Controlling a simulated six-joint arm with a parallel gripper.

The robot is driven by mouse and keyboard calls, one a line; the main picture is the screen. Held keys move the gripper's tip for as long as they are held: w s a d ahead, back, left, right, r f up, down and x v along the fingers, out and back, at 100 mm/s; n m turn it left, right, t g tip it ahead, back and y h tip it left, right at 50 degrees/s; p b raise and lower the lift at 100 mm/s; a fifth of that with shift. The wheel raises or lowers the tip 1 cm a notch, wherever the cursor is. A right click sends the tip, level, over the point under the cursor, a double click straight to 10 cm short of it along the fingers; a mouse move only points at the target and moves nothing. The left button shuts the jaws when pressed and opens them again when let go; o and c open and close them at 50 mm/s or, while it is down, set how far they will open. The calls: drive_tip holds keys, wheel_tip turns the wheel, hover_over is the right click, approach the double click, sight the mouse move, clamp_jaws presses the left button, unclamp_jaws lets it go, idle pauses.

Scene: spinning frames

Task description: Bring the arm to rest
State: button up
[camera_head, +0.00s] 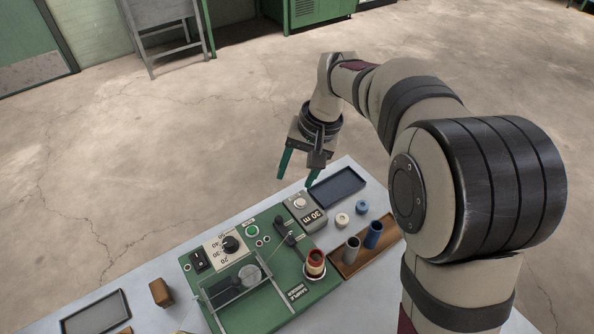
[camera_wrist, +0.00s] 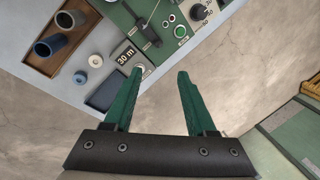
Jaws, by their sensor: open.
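My gripper (camera_head: 299,171) hangs above the far edge of the table, its green fingers pointing down. In the wrist view the two fingers of my gripper (camera_wrist: 160,75) are spread apart with nothing between them. The arm reaches out from the right side of the head view and bends down at the wrist.
Below stands a grey table (camera_head: 158,260) with a green panel (camera_head: 262,300) of switches and a dial. A small box marked 30 m (camera_head: 308,216), a dark tray (camera_head: 336,188) and a wooden tray (camera_head: 350,268) with blue and grey tubes lie near the gripper. Open floor surrounds the table.

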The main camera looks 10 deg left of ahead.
drive_tip(key=s+d+r+m, duration=0.2)
drive_tip(key=s+d+r, duration=0.2)
drive_tip(key=s+d, duration=0.5)
drive_tip(key=s+d+f+m, duration=0.1)
drive_tip(key=s+d, duration=0.1)
drive_tip(key=s, duration=0.7)
drive_tip(key=s+d+f+m+h, duration=0.1)
drive_tip(key=s+d+f+m, duration=0.1)
drive_tip(key=s, duration=0.6)
drive_tip(key=shift+s+d+f+m, duration=0.2)
drive_tip(key=shift+s+d+m, duration=0.15)
drive_tip(key=shift+d, duration=0.4)
